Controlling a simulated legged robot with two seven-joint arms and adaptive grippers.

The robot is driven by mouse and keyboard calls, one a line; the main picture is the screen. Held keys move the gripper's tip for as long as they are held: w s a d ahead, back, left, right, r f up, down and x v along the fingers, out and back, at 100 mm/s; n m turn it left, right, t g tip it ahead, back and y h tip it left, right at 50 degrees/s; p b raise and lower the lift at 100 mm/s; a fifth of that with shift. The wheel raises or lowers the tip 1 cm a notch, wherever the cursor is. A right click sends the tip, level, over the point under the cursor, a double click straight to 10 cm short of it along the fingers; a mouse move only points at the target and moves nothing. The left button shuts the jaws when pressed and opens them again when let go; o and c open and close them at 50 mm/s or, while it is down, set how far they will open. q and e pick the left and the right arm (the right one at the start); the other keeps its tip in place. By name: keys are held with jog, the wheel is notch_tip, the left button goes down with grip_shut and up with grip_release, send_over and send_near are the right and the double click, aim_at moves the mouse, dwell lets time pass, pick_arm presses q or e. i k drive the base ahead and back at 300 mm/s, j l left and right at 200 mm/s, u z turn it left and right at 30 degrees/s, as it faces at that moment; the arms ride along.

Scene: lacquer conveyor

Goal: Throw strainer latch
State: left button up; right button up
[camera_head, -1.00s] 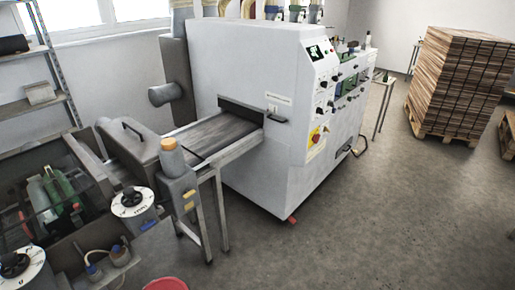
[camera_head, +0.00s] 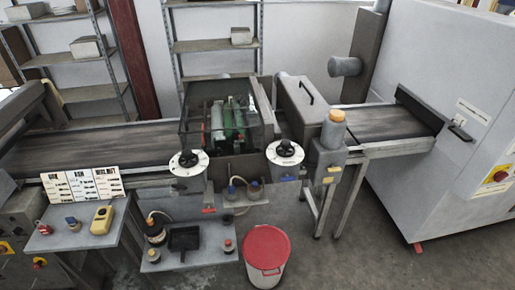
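No strainer latch can be told for certain in the head view. The lacquer coating unit (camera_head: 238,164) stands mid-line, with green rollers (camera_head: 229,120) behind a clear cover. A small red lever (camera_head: 208,210) and a small blue lever (camera_head: 287,178) sit low on its front, below two white dials with black knobs, the left dial (camera_head: 188,162) and the right dial (camera_head: 285,152). Two small pots with blue and orange tops (camera_head: 244,188) stand on a ledge between the dials. A dark pot with a pale hose (camera_head: 155,230) stands on the lower shelf. Neither gripper is in view.
A red-lidded bucket (camera_head: 266,248) stands on the floor in front. A side table (camera_head: 70,238) with cards and a yellow meter (camera_head: 102,219) is at left. Conveyors (camera_head: 95,147) run both sides; a grey machine (camera_head: 450,180) stands right. Floor at lower right is clear.

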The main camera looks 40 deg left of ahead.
aim_at(260, 181)
jog(key=i+u, duration=0.1)
jog(key=u, duration=1.4)
